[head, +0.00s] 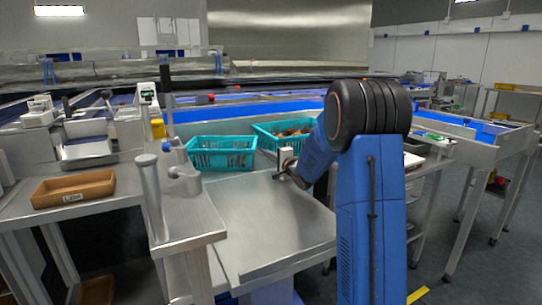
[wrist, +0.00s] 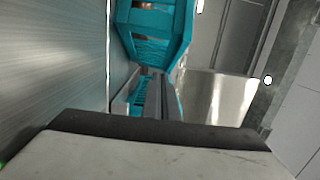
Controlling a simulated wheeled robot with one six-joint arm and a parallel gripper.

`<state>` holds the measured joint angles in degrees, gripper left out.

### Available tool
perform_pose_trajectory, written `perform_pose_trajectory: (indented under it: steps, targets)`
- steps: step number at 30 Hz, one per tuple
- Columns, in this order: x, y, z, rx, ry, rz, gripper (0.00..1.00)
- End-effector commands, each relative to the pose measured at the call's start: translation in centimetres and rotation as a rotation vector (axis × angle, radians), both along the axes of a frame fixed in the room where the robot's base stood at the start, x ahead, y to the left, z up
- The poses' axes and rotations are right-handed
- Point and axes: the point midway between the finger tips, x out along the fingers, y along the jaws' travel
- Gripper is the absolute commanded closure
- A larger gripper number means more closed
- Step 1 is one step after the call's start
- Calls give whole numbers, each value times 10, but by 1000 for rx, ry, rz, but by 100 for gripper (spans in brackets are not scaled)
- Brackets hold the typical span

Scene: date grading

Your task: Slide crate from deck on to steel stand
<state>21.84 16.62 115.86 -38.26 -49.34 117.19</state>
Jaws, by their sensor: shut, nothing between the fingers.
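A teal slotted crate (head: 220,160) stands at the far left end of the bare steel surface (head: 262,225). A second teal crate (head: 268,142) with brown contents stands behind it to the right, partly hidden by my arm. My gripper (head: 284,160) is shut and empty, low over the far right part of the steel surface, to the right of the first crate. In the wrist view, the shut fingers (wrist: 150,95) point toward a teal crate wall (wrist: 152,48). I cannot tell whether they touch it, or which crate this is.
A steel bench at left holds a brown tray (head: 74,188) and a scale (head: 83,140). A metal post with a rounded top (head: 150,195) stands by the steel surface's left side. A long blue-lined conveyor (head: 250,112) runs behind. Open floor lies at right.

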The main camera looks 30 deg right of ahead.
Motion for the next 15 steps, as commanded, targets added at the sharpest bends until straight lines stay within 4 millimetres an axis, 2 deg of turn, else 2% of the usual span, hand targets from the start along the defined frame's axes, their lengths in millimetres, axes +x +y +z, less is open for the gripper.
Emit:
perform_pose_trajectory:
  steps: [15]
  targets:
    - [-75, -9, 1, -1, 0, -2, 100]
